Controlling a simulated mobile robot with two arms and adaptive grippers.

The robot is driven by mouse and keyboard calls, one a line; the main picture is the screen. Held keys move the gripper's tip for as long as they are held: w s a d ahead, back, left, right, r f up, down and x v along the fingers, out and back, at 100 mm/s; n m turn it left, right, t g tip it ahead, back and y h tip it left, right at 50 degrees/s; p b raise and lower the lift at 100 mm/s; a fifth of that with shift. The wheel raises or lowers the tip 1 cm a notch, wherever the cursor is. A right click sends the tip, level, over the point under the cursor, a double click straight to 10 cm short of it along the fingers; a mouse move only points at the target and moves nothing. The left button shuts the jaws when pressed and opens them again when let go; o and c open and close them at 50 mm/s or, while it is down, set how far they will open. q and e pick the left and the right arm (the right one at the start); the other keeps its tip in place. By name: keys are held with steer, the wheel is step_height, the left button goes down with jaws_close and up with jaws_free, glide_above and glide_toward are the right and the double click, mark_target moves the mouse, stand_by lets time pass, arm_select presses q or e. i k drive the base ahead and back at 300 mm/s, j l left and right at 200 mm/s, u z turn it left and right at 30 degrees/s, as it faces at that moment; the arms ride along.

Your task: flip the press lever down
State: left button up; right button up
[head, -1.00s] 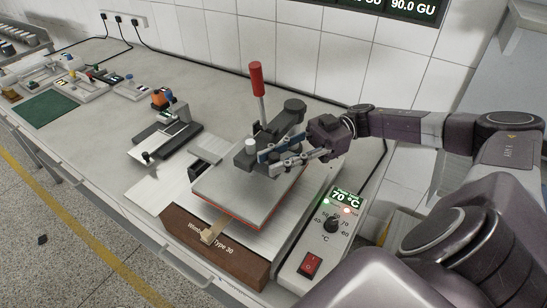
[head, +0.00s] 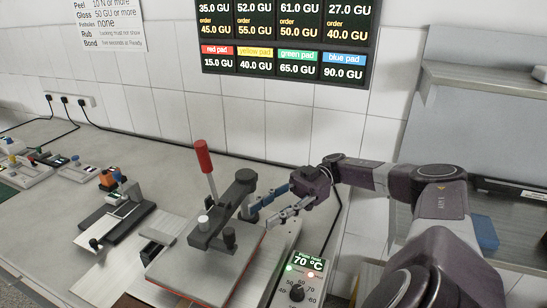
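The press lever (head: 206,167) is a metal rod with a red grip, standing up and leaning slightly left above the press. The press has a dark arm (head: 232,200) over a flat grey plate (head: 195,272). My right gripper (head: 250,215) comes in from the right beside the dark arm, below and to the right of the lever. Its fingers are spread apart, with nothing seen between them; whether one touches the arm I cannot tell. My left gripper is not in view.
A control box with a display reading 70 °C (head: 305,263) stands right of the press. A small dark device (head: 118,215) stands to the left. A tiled wall and a board (head: 287,40) are behind.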

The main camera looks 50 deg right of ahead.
mark_target(203, 152)
steer(key=k, duration=1.5)
